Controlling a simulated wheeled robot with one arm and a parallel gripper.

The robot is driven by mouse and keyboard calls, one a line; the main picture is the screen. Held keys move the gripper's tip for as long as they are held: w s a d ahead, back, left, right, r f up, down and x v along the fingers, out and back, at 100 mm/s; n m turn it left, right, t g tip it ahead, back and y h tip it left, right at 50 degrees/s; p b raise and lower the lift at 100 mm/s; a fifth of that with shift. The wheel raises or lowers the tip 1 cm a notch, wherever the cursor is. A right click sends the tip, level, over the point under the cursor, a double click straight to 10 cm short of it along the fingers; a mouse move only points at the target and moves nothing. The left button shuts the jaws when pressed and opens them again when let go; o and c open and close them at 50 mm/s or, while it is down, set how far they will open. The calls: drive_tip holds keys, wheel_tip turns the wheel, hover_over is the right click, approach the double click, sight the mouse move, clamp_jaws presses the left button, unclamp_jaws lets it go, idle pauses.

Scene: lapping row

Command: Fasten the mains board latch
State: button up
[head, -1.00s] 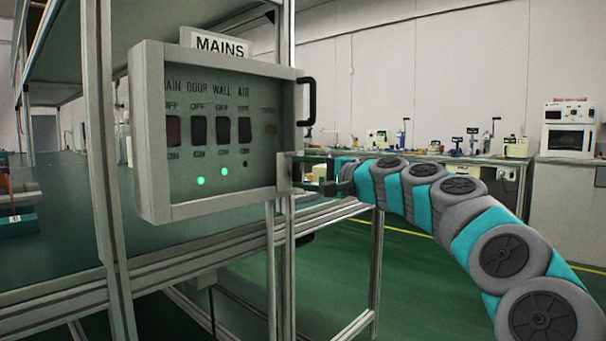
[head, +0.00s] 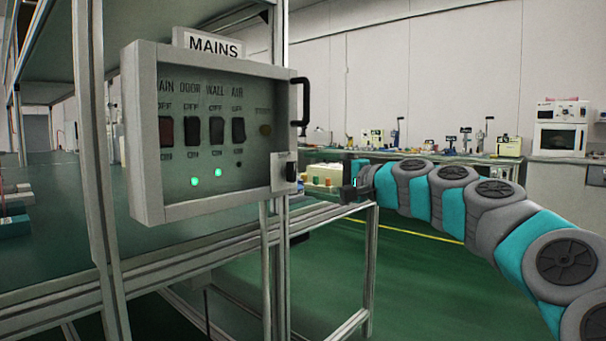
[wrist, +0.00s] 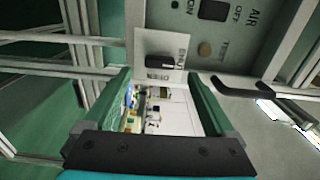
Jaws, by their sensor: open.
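The mains board (head: 215,135) is a grey box with a clear-fronted door, which looks closed against the frame. Its latch (head: 291,172) is a small dark lever on a pale plate at the door's lower right edge. The lever looks upright there. The wrist view shows the latch lever (wrist: 158,61) lying across the picture on its plate; the small lettering beside it is too blurred to read. My gripper (head: 354,188) is open and empty, to the right of the latch and apart from it. In the wrist view its green fingers (wrist: 161,78) stand wide apart below the plate.
A black door handle (head: 303,102) sticks out above the latch. Metal frame posts (head: 278,240) stand below and behind the board. A bench (head: 450,160) with small machines runs along the far wall. The green floor right of the frame is clear.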

drive_tip(key=shift+v, duration=1.15)
drive_tip(key=s+a+f+n+g+h+p, duration=0.25)
drive_tip(key=s+f, duration=0.25)
drive_tip(key=s, duration=0.4)
drive_tip(key=s+a+f+n+g+h+p, duration=0.2)
drive_tip(key=s+a+f+n+g+p, duration=0.15)
drive_tip(key=s+f, duration=0.45)
drive_tip(key=s+d+f+g+h+p, duration=0.1)
drive_tip(key=s+d+f+g+h, duration=0.1)
drive_tip(key=s+d+f, duration=0.4)
drive_tip(key=s+d+f+n+g+h+p, duration=0.1)
drive_tip(key=s+d+f+h, duration=0.3)
drive_tip(key=s, duration=1)
drive_tip(key=s+d+f+g+h+p, duration=0.2)
drive_tip(key=s+d+f+g+h, duration=0.1)
drive_tip(key=s+d+f, duration=0.5)
drive_tip(key=shift+s+d+g+h, duration=0.35)
drive_tip(key=shift+s+d+g, duration=0.05)
drive_tip(key=shift+s+d, duration=0.6)
